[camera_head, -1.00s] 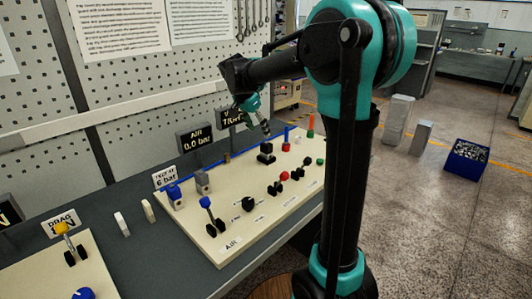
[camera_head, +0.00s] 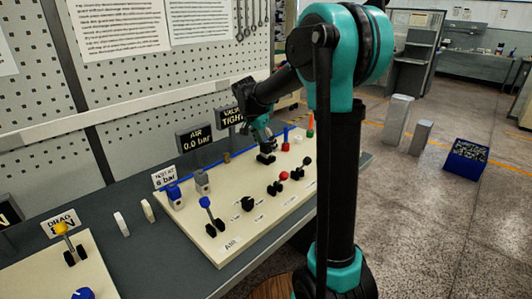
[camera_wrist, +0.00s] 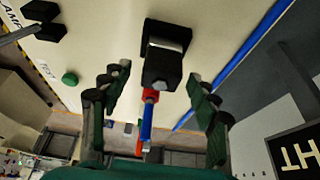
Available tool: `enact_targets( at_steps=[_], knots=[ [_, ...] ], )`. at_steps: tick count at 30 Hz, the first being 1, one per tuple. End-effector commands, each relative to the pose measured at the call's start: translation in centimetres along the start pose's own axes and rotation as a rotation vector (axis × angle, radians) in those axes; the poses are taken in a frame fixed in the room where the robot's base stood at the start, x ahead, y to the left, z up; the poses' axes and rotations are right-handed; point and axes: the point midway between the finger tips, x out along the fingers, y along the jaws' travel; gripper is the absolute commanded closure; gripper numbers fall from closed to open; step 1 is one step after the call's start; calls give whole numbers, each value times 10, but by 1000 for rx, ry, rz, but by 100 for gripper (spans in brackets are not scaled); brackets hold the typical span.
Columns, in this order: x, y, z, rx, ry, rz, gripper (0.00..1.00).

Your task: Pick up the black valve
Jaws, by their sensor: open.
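The black valve (camera_head: 266,158) is a small dark block standing on the cream panel (camera_head: 240,228), towards its back edge. In the wrist view the valve (camera_wrist: 163,68) shows as a black block with a light grey band, on a wider black base. My gripper (camera_head: 264,146) is right above the valve, pointing down. In the wrist view its two green-and-black fingers (camera_wrist: 157,90) are spread apart, one to each side of the valve's near end. I see gaps on both sides and no contact.
A blue rod (camera_wrist: 230,65) runs along the panel beside the valve. A red-and-blue part (camera_wrist: 148,112) shows between the fingers. Black-based levers (camera_head: 274,187), a blue-tipped lever (camera_head: 207,208) and a green knob (camera_wrist: 70,78) stand nearby. The TIGHT sign (camera_wrist: 300,150) is close on the right.

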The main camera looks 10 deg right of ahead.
Motion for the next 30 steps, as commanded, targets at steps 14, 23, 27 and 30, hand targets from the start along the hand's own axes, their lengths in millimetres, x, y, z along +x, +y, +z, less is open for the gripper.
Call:
enact_targets(
  at_steps=[14,23,27,30],
  knots=[
    [0,0,0,0,0,0,97],
    [-2,0,-1,0,0,0,97],
    [-9,0,-4,0,0,0,97],
    [-20,0,-8,0,0,0,97]
  ],
)
